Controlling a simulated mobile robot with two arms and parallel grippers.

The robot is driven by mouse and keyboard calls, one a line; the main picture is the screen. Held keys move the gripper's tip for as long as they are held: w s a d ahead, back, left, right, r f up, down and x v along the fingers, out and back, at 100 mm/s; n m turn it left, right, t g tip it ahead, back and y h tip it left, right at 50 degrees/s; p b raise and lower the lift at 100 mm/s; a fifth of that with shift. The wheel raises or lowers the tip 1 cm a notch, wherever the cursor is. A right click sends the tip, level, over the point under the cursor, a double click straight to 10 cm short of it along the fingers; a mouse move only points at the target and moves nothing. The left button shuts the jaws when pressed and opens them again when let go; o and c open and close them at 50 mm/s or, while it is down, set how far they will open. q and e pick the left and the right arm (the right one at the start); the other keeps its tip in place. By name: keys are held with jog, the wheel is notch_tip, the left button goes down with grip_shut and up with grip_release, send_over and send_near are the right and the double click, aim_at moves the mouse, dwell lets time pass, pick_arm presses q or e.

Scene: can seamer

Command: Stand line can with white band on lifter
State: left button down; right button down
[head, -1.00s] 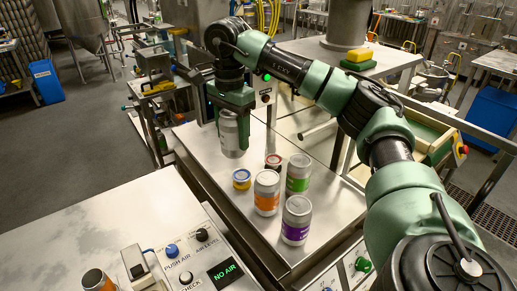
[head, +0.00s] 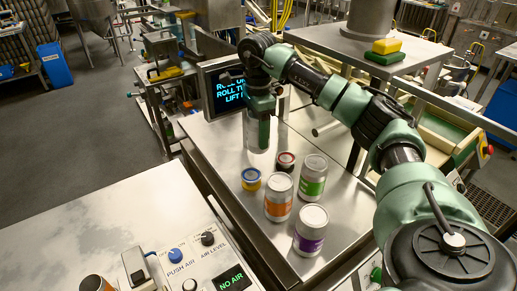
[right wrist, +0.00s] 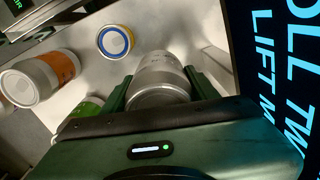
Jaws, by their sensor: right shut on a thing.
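My right gripper (head: 262,112) is shut on a silver can (head: 258,139) and holds it upright at the far end of the steel table (head: 205,135). Its band looks pale, but its label is not clear. In the right wrist view the can (right wrist: 163,70) sits between the two fingers of the right gripper (right wrist: 160,90). Whether the can's base touches the table cannot be told. I cannot make out the lifter. My left gripper is not in view.
Near the held can stand an orange-band can (head: 278,198), a green-band can (head: 312,178), a purple-band can (head: 310,232), a blue-rimmed yellow tin (head: 251,179) and a small dark red tin (head: 286,162). A display screen (head: 228,88) stands close behind the gripper.

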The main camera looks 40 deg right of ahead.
aim_at(258, 150)
jog(key=shift+f+p, duration=0.45)
jog(key=shift+f, duration=2.5)
jog(key=shift+a, duration=0.1)
jog(key=shift+c, duration=2.1)
grip_release()
jog(key=shift+f, duration=0.15)
